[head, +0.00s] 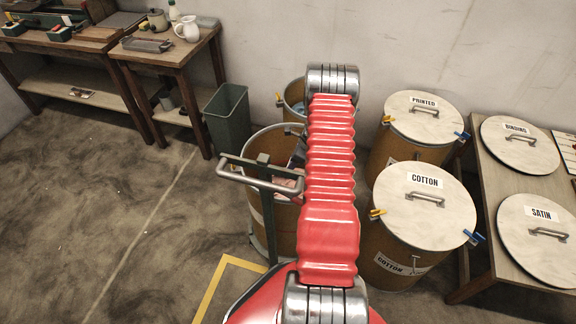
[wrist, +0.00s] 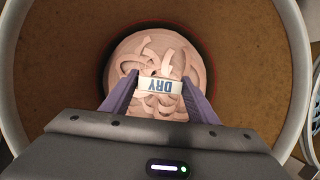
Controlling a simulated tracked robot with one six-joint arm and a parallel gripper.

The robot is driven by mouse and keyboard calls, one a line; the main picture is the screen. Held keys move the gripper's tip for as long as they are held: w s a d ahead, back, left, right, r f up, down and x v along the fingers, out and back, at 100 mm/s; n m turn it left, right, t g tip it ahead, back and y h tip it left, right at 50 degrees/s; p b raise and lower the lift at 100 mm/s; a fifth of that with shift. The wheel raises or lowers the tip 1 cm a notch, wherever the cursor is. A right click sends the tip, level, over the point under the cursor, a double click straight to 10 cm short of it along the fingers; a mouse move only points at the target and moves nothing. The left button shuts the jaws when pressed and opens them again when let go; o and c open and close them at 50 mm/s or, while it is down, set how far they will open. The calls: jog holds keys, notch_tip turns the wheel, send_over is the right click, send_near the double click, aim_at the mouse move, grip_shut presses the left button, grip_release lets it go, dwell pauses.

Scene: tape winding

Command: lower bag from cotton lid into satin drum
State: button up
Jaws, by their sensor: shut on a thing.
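In the wrist view my gripper (wrist: 160,92) has its purple fingers shut on a small white bag (wrist: 160,87) marked DRY, its print upside down. The bag is over pale pink coiled tape (wrist: 150,50) inside an open brown drum (wrist: 75,60); I cannot tell whether it touches the tape. In the head view my red arm reaches over the nearer open drum (head: 258,140) and hides much of it; its label is not visible. The cotton lid (head: 425,205) is on its drum, with no bag on it. The satin lid (head: 540,228) lies on the right table.
A second open drum (head: 293,92) stands behind. The printed drum (head: 400,150) is lidded. The binding lid (head: 520,145) lies on the right table (head: 485,180). A grey handle (head: 258,181) on a green frame stands before the nearer open drum. A green bin (head: 228,120) stands left; the left floor is clear.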

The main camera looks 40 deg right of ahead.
jog(key=shift+f, duration=7.35)
jog(key=shift+f, duration=1.55)
